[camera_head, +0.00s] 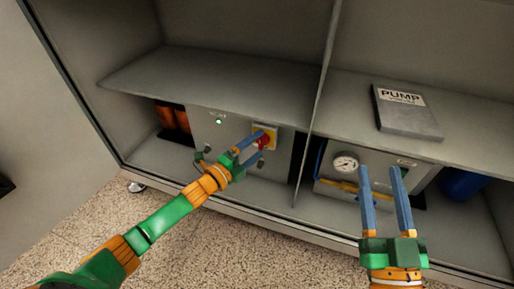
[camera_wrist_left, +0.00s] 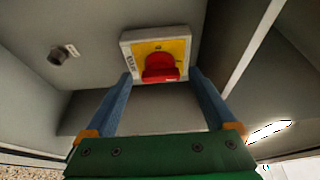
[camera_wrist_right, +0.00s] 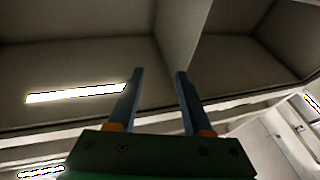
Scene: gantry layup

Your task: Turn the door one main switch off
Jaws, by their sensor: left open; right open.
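The main switch is a red rotary knob on a yellow plate (camera_head: 271,130), set on the front of a grey box (camera_head: 225,152) in the left bay of the cabinet. In the left wrist view the red knob (camera_wrist_left: 160,68) sits ahead of my left gripper (camera_wrist_left: 160,85), centred between its blue fingers. The fingers are open; I cannot tell whether they touch the knob. In the head view my left gripper (camera_head: 254,146) partly covers the switch. My right gripper (camera_head: 383,170) is open and empty in front of the right bay.
A green lamp (camera_head: 219,122) glows on the box. The right bay holds a unit with a round gauge (camera_head: 345,163), a yellow handle and a blue cylinder (camera_head: 462,185). A PUMP binder (camera_head: 408,112) lies on the shelf above. A vertical divider (camera_head: 318,105) separates the bays. Orange cylinders (camera_head: 174,118) stand at left.

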